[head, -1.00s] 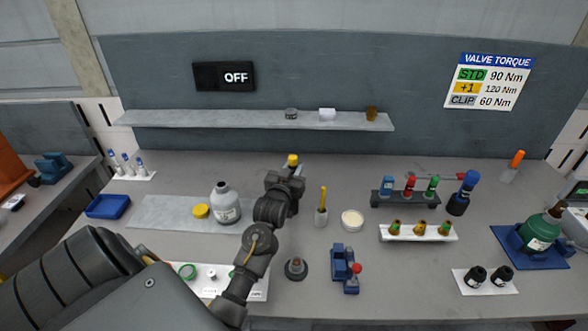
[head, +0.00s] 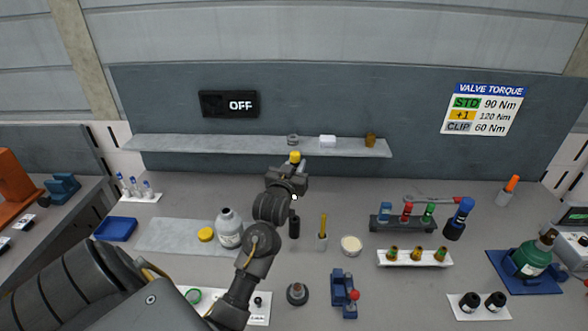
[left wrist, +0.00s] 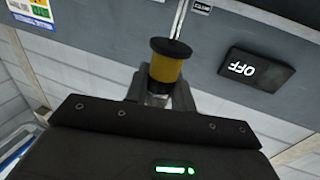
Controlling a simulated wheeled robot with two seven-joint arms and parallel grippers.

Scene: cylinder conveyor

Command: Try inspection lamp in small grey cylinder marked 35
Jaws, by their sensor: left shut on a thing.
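My left gripper (head: 292,172) is shut on a small yellow thing with a dark end (head: 294,157), probably the inspection lamp. It is held up over the back of the bench, just in front of the shelf. In the left wrist view this held thing (left wrist: 166,66) stands amber-yellow between the fingers, with a black disc-like end. A small grey cylinder (head: 228,233) with a label stands on the grey mat, left of my arm. Its marking is too small to read. A yellow cap (head: 205,234) lies on its left. My right gripper is not in view.
A shelf (head: 220,147) carrying small items runs behind the gripper. A dark cylinder (head: 294,227) stands below it, beside a yellow-handled tool (head: 323,230). Racks (head: 400,224) and a green cylinder (head: 531,259) stand right. A wall display (head: 228,104) reads OFF.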

